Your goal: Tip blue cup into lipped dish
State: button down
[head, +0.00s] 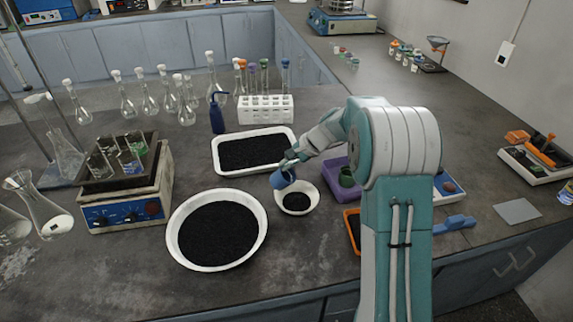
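The blue cup (282,179) is in my gripper (289,166), tilted, above the left rim of a small round white dish (311,205). Dark material lies in the bottom of this dish. I cannot make out a pouring lip on it at this size. My gripper seems to be shut on the cup's upper side; the fingers are small and partly hidden by the cup and wrist. The inside of the cup is hard to see, and I see no falling stream.
A large round white dish (174,237) and a white rectangular tray (222,168), both with black grains, stand close by. A purple bin (333,178) stands right, partly behind my arm. A blue bottle (217,114), a tube rack (265,115) and glass flasks stand behind.

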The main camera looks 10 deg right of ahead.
jog(key=g+h, duration=0.1)
jog(key=a+h, duration=0.1)
jog(key=h, duration=0.1)
jog(key=shift+w+a+g, duration=0.2)
jog(key=shift+w+g, duration=0.2)
jog(key=shift+h, duration=0.4)
jog(key=shift+g, duration=0.3)
jog(key=h, duration=0.1)
jog(key=g+h, duration=0.1)
jog(key=h, duration=0.1)
jog(key=shift+w+a+g, duration=0.2)
jog(key=shift+a+g, duration=0.1)
jog(key=shift+a, duration=0.05)
